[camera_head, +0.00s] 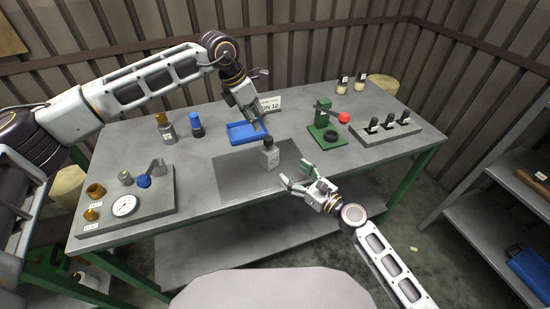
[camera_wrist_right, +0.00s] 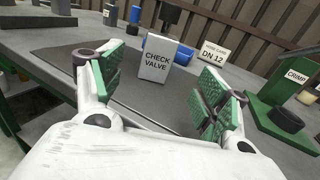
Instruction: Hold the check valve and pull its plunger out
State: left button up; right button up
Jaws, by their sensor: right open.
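The check valve (camera_head: 270,158) is a small light-grey block with a darker top (camera_head: 268,143), standing upright on the dark mat. In the right wrist view its label reads CHECK VALVE (camera_wrist_right: 157,62), and it stands beyond and between my open fingers. My right gripper (camera_head: 295,174) is open and empty, a little to the right of and in front of the valve, not touching it. My left gripper (camera_head: 259,124) points down over the blue tray, behind the valve and apart from it. Its finger gap is too small to read.
The blue tray (camera_head: 237,136) and a DN 12 card (camera_head: 270,103) are behind the mat (camera_head: 228,182). A green crimp press (camera_head: 327,130) and a grey rack (camera_head: 368,133) stand right. A gauge fixture (camera_head: 150,207) is at left; bottles (camera_head: 167,132) stand behind it.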

aim_at(274, 157)
jog(key=shift+x, duration=6.55)
jog(key=c, duration=1.5)
jog(key=shift+o, duration=0.2)
